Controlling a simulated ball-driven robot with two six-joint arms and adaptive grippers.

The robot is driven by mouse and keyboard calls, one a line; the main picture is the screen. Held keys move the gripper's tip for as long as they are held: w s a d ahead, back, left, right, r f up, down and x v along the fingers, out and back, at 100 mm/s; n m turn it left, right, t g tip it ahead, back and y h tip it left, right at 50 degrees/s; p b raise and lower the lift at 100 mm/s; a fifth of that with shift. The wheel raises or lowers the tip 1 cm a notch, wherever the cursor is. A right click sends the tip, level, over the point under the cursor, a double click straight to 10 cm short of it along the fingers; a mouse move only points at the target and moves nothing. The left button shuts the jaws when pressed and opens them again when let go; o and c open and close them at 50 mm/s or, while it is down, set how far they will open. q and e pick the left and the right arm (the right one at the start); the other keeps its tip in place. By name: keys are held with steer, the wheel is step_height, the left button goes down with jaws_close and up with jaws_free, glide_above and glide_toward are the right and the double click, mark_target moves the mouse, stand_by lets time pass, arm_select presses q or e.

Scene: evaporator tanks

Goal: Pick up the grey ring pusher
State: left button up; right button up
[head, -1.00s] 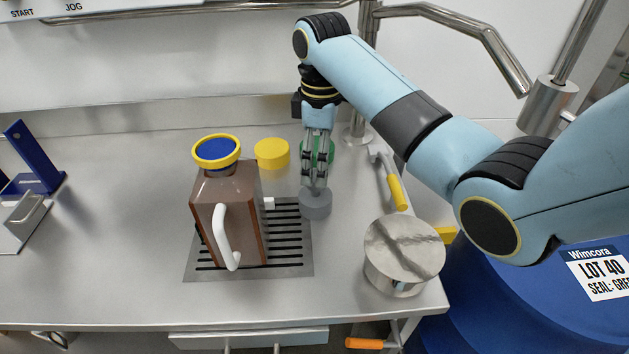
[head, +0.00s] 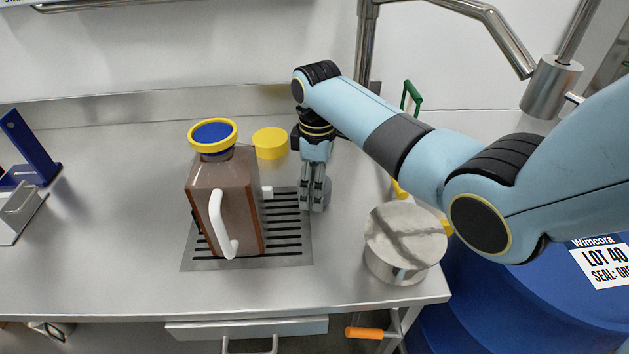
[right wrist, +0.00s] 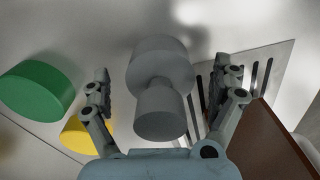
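The grey ring pusher is a stepped grey cylinder with a wide part and a narrower knob (right wrist: 160,112). It stands upright on the metal counter at the right edge of the slotted drain plate. In the head view the pusher (head: 327,192) is mostly hidden behind my right gripper. My right gripper (head: 314,207) points down at it. In the right wrist view the right gripper (right wrist: 167,80) is open, one finger on each side of the pusher, with visible gaps. My left gripper is not in view.
A brown jug (head: 228,205) with a blue-and-yellow cap and white handle stands close left on the drain plate (head: 290,258). A yellow disc (head: 270,143) and a green disc (right wrist: 38,88) are nearby. A marble-topped steel cylinder (head: 405,240) stands front right. The left counter is mostly clear.

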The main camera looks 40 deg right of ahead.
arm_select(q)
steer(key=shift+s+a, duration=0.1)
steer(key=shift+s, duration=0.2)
arm_select(e)
steer(key=c, duration=1.3)
steer(key=shift+r, duration=0.15)
